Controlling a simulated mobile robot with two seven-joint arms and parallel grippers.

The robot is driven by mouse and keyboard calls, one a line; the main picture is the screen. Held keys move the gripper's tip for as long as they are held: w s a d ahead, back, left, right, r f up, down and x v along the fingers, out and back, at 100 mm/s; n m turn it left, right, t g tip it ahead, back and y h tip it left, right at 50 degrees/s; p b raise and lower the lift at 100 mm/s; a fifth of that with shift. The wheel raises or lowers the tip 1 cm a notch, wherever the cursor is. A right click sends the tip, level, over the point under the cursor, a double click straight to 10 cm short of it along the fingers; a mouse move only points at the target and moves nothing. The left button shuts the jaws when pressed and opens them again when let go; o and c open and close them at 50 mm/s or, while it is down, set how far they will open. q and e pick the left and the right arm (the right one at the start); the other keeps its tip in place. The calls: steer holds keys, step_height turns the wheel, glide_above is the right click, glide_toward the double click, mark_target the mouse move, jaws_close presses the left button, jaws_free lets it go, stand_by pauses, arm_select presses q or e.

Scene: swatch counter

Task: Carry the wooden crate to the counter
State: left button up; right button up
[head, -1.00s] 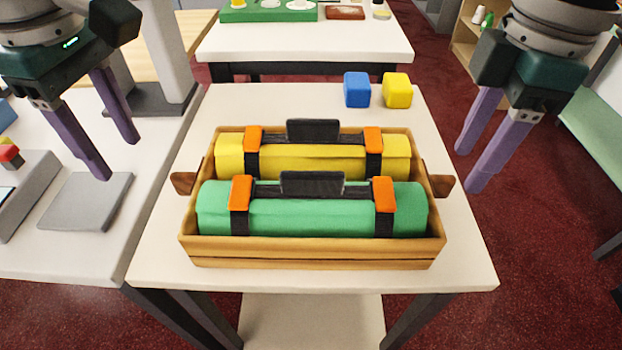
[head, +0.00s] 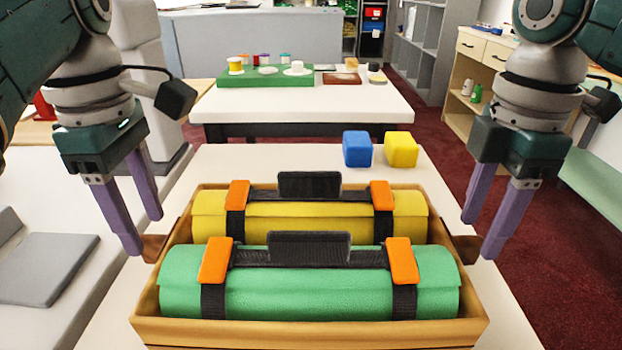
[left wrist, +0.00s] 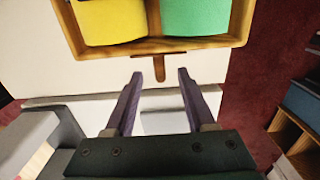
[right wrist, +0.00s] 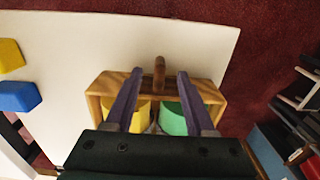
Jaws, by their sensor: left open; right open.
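The wooden crate (head: 310,332) stands on a white table and holds a yellow roll (head: 282,231) and a green roll (head: 310,291), each strapped in black and orange. My open left gripper (head: 148,235) is at the crate's left handle (head: 153,247); in the left wrist view that handle (left wrist: 158,74) lies just ahead, between the line of the fingertips. My open right gripper (head: 478,238) is at the right handle (head: 467,248); in the right wrist view that handle (right wrist: 159,75) shows between the fingertips. Whether either gripper touches its handle I cannot tell.
A blue cube (head: 357,149) and a yellow cube (head: 400,150) stand behind the crate on the same table. Beyond is another white table (head: 300,108) with a green board (head: 268,77). A counter with a grey plate (head: 45,268) is at the left.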

mark_target(157, 254)
arm_select(q)
step_height(157, 254, down, 6)
steer(key=shift+f, duration=0.25)
arm_select(e)
step_height(157, 254, down, 6)
steer(key=shift+f, duration=0.25)
arm_select(q)
steer(key=shift+c, duration=0.2)
arm_select(e)
steer(key=shift+c, duration=0.2)
arm_select(q)
jaws_close()
arm_select(e)
jaws_close()
arm_select(q)
steer(key=shift+r, duration=0.1)
arm_select(e)
steer(key=shift+r, duration=0.1)
